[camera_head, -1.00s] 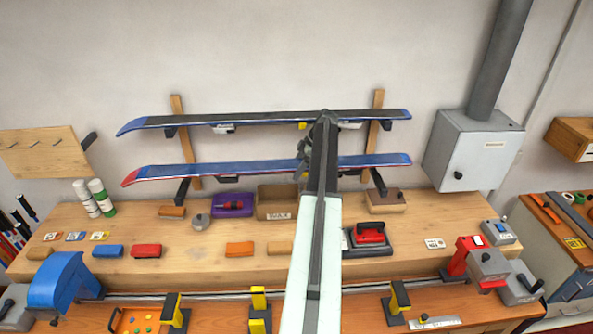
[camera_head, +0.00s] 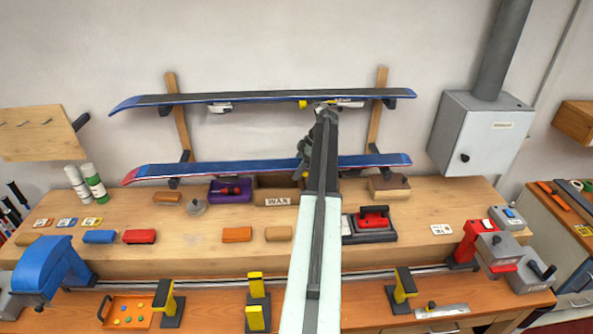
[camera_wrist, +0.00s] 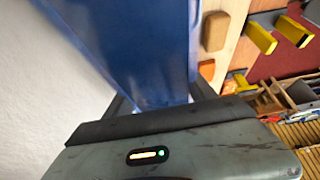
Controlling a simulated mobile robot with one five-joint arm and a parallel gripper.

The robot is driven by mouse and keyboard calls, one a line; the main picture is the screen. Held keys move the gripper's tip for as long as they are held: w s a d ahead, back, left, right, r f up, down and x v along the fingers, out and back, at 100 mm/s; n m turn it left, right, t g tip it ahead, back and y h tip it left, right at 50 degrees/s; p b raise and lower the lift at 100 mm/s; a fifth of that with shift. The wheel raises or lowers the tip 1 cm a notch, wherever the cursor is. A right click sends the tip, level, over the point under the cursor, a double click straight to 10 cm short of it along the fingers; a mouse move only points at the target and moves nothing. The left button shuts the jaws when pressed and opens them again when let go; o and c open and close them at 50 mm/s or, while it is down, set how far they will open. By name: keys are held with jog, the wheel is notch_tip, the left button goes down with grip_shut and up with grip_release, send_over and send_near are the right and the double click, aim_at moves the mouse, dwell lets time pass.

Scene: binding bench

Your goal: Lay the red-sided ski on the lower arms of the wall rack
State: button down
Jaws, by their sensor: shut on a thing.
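The red-sided ski (camera_head: 230,170), blue with a red tip at its left end, lies level across the lower part of the wall rack (camera_head: 181,125). My gripper (camera_head: 303,160) is shut on it right of its middle, partly hidden by my arm. The rack's lower left arm (camera_head: 174,183) shows above and below the ski; the lower right arm (camera_head: 373,149) shows just above it. I cannot tell whether the ski touches them. In the wrist view the ski's blue face (camera_wrist: 145,50) runs away from my gripper (camera_wrist: 150,110).
A second blue ski (camera_head: 250,98) lies on the upper arms, close above my gripper. The wooden bench below holds a WAX box (camera_head: 278,192), a purple box (camera_head: 230,191) and a red iron (camera_head: 373,218). A grey metal cabinet (camera_head: 478,140) hangs at the right.

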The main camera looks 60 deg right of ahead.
jog(key=shift+f, duration=0.3)
dwell(0.4)
jog(key=shift+c, duration=1.1)
grip_release()
jog(key=shift+s+r, duration=0.1)
jog(key=p+v, duration=0.7)
jog(key=v, duration=0.1)
jog(key=shift+a, duration=0.1)
jog(key=shift+f, duration=0.2)
